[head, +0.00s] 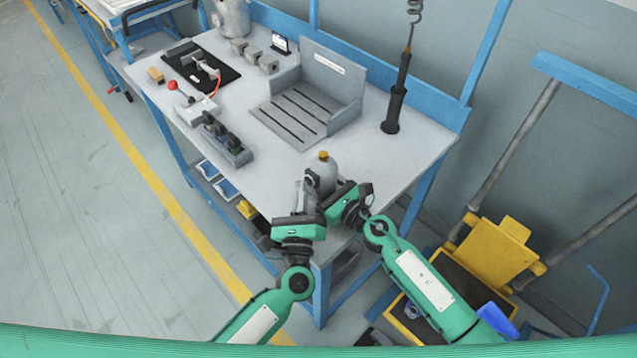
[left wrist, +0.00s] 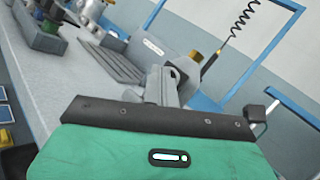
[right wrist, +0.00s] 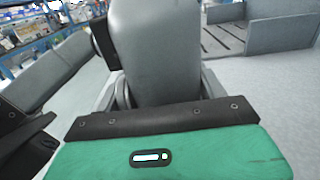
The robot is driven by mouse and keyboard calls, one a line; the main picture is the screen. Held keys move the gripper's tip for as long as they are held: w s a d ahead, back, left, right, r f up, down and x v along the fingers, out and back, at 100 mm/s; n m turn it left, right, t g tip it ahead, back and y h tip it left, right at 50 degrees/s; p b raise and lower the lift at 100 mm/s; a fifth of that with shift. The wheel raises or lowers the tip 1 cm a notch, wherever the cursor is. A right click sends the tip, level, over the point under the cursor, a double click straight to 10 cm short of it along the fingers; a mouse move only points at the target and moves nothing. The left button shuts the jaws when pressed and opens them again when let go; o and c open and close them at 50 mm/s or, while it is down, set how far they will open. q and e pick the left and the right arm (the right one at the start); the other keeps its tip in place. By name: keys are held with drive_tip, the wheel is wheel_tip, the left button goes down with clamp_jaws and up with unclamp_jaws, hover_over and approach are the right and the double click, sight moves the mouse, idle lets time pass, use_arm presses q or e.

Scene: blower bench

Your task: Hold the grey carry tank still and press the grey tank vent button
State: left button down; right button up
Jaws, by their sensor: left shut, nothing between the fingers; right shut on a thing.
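The grey carry tank (head: 325,168) stands near the front edge of the bench, with a brass cap (head: 323,155) on top. My right gripper (head: 328,190) is shut on the tank; in the right wrist view the tank's grey body (right wrist: 155,50) fills the space between the fingers. My left gripper (head: 309,180) is shut and empty, its fingertips close beside the tank on its left. In the left wrist view the closed fingers (left wrist: 165,80) are in front of the tank, with the brass cap (left wrist: 195,55) just beyond. I cannot make out the vent button or any contact with it.
A grey slotted fixture (head: 305,105) stands behind the tank. A dark tool (head: 396,105) hangs on a coiled cord at the right. A block of dark-topped parts (head: 228,145) and a black mat (head: 195,65) are to the left. A yellow cart (head: 497,255) stands right of the bench.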

use_arm(q)
drive_tip(key=shift+s+a, duration=0.3)
drive_tip(key=shift+s, duration=0.05)
drive_tip(key=s+a, duration=0.4)
drive_tip(key=shift+s+a, duration=0.1)
idle(0.6)
use_arm(e)
drive_tip(key=o, duration=1.5)
drive_tip(key=shift+c, duration=0.2)
drive_tip(key=shift+s, duration=0.1)
